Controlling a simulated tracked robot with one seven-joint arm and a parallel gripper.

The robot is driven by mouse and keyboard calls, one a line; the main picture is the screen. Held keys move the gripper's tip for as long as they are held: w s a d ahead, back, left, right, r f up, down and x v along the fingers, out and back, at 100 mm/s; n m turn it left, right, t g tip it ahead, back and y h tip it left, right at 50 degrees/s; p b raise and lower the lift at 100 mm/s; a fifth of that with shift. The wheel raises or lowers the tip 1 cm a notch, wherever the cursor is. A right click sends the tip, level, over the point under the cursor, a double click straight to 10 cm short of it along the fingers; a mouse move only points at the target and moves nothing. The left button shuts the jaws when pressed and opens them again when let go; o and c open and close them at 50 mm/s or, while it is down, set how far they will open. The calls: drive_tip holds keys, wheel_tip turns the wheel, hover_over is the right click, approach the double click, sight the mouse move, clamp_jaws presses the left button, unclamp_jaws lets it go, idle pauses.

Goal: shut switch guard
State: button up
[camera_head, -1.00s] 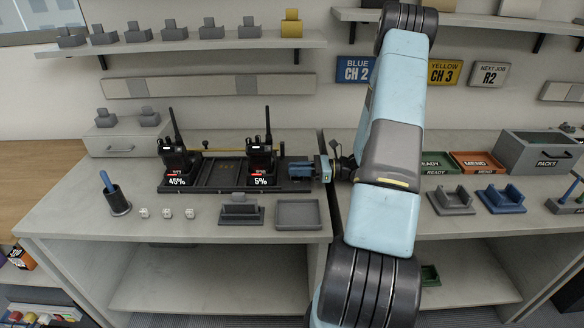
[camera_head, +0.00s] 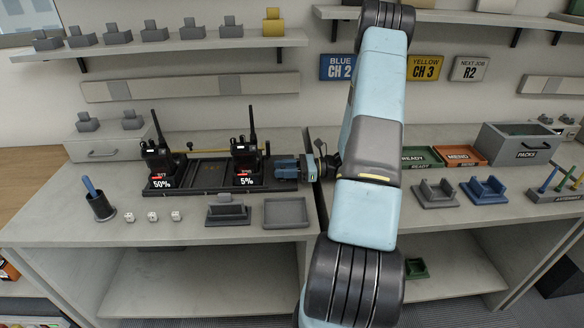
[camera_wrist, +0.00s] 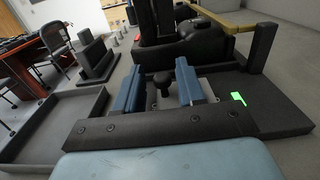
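A black charging rack (camera_head: 208,181) on the left bench holds two black radios, one marked 50% (camera_head: 160,160) and one marked 5% (camera_head: 246,158). A yellow bar (camera_head: 205,152) runs along the rack's back; it also shows on a black post in the wrist view (camera_wrist: 222,18). I cannot tell which part is the switch guard. My gripper (camera_head: 285,168) is at the rack's right end. In the wrist view, its blue fingers (camera_wrist: 159,90) stand apart on either side of a small black knob (camera_wrist: 160,78), with gaps showing. A green light (camera_wrist: 238,98) shows right of them.
An empty grey tray (camera_head: 286,213) and a grey cradle (camera_head: 228,210) lie in front of the rack. A shelf (camera_head: 170,46) hangs above. The right bench holds trays and cradles.

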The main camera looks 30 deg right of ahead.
drive_tip(key=v, duration=1.4)
drive_tip(key=shift+a, duration=0.2)
drive_tip(key=shift+w+a+r, duration=0.1)
drive_tip(key=shift+a+r, duration=0.1)
drive_tip(key=shift+r, duration=0.15)
drive_tip(key=s+a+r+n+g+h, duration=0.2)
drive_tip(key=a+r+n+g+h, duration=0.3)
drive_tip(key=a+r, duration=0.35)
drive_tip(key=s+a+r+n+g+h, duration=0.2)
drive_tip(key=a+r+n+g, duration=0.2)
drive_tip(key=a+r+n, duration=0.4)
drive_tip(key=s+a+r+n+t+h, duration=0.3)
drive_tip(key=s+a+r+n+h, duration=0.1)
drive_tip(key=s+r, duration=0.3)
drive_tip(key=s+a+r+n+t+h, duration=0.3)
drive_tip(key=s+a+r+n+h, duration=0.1)
drive_tip(key=s+r+n+h, duration=0.1)
drive_tip(key=shift+s+a+r+n+t, duration=0.15)
drive_tip(key=shift+s+r+n+t, duration=0.3)
drive_tip(key=shift+s+r, duration=0.8)
